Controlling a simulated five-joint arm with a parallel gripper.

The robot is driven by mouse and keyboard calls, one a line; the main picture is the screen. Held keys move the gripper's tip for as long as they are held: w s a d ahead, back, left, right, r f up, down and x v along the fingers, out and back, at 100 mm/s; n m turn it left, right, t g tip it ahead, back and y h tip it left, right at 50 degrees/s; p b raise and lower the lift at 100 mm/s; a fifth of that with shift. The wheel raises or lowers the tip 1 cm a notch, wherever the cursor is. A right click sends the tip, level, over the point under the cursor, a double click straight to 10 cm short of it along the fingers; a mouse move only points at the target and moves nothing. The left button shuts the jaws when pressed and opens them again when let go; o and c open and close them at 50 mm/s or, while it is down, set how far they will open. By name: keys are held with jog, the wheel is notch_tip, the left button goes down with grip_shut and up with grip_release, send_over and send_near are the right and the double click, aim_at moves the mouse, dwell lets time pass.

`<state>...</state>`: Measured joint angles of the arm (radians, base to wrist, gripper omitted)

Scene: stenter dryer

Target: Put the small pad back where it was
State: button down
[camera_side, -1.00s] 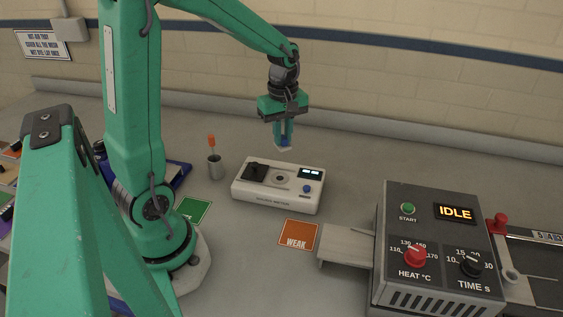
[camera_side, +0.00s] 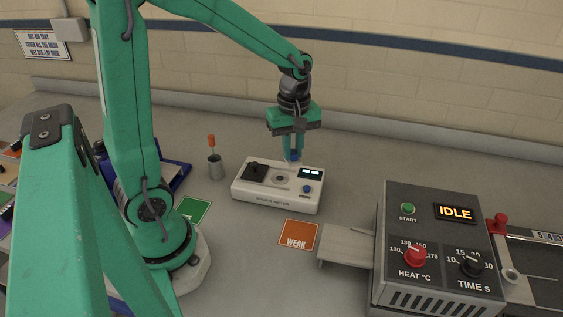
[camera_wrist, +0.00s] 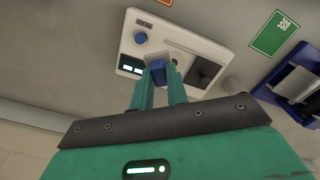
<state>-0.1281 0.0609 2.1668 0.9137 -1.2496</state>
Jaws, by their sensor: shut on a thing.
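My gripper (camera_side: 293,156) is shut on a small blue-topped piece, which I take to be the small pad (camera_wrist: 158,63). In the side view its blue top (camera_side: 293,154) shows between the fingertips, at the back edge of the white meter (camera_side: 262,203); its underside is hidden. In the wrist view the fingers (camera_wrist: 160,72) reach over the meter (camera_wrist: 132,48). I cannot tell whether the pad touches the meter. The meter has a dark square block (camera_side: 255,172), a round grey spot (camera_side: 280,180), a lit display (camera_side: 310,173) and a blue knob (camera_side: 307,188).
A metal cup (camera_side: 215,168) with an orange-handled tool stands left of the meter. An orange card marked WEAK (camera_side: 298,234) and a green card (camera_side: 194,210) lie in front. The grey dryer (camera_side: 435,250) reads IDLE. The back right of the bench is clear.

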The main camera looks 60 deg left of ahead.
jog(key=s+d+f+m, duration=0.1)
jog(key=s+d+m, duration=0.5)
jog(key=s+d, duration=1.1)
jog(key=shift+s+d+f+m, duration=0.2)
jog(key=shift+d+f+m, duration=0.15)
jog(key=shift+d, duration=0.6)
jog(key=shift+w, duration=0.1)
jog(key=w+a+f, duration=0.4)
jog(key=w+a, duration=0.1)
jog(key=w+a+f, duration=0.3)
jog(key=shift+w, duration=0.15)
jog(key=shift+f, duration=1.95)
jog(key=shift+f, duration=0.1)
